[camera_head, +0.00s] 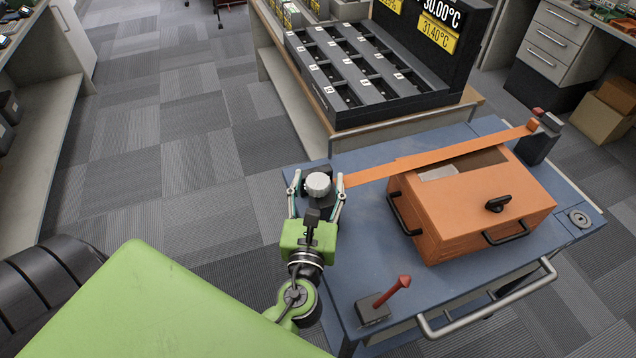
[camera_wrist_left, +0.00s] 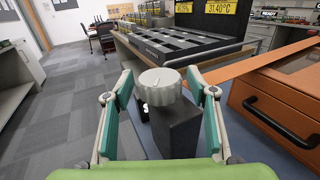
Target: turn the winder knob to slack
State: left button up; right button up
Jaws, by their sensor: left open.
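The winder knob (camera_head: 318,184) is a white ribbed knob on a dark block at the left edge of the blue cart top (camera_head: 345,262). It also shows in the left wrist view (camera_wrist_left: 161,84), with the dark winder block (camera_wrist_left: 175,130) below it. An orange strap (camera_head: 440,156) runs from the winder over the orange box to a dark post at the far right. My left gripper (camera_head: 317,186) is open, with one finger on each side of the knob. In the left wrist view its fingers (camera_wrist_left: 160,95) stand apart from the knob with visible gaps. My right gripper is not in view.
The orange box (camera_head: 470,205) with black handles stands on the cart, partly open under the strap. A red lever (camera_head: 392,292) stands at the near edge. A black slotted rack (camera_head: 360,75) with temperature displays is behind. Carpet to the left is clear.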

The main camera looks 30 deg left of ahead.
pick_arm(q)
jog(key=shift+s, duration=0.1)
jog(key=v, duration=1.1)
jog(key=shift+s, duration=0.4)
jog(key=shift+d, duration=0.1)
jog(key=s+a+m+t+h+b, duration=0.1)
jog(key=s+a+m+h+b, duration=0.3)
jog(key=h+b, duration=0.3)
jog(key=shift+m, duration=0.3)
jog(key=w+p, duration=0.2)
jog(key=w, duration=0.4)
jog(key=w+p, duration=0.2)
jog(key=w, duration=0.5)
jog(key=shift+w+a+r+p, duration=0.1)
jog(key=shift+w+a+p, duration=0.1)
jog(key=shift+w+p, duration=0.15)
jog(key=shift+w, duration=0.55)
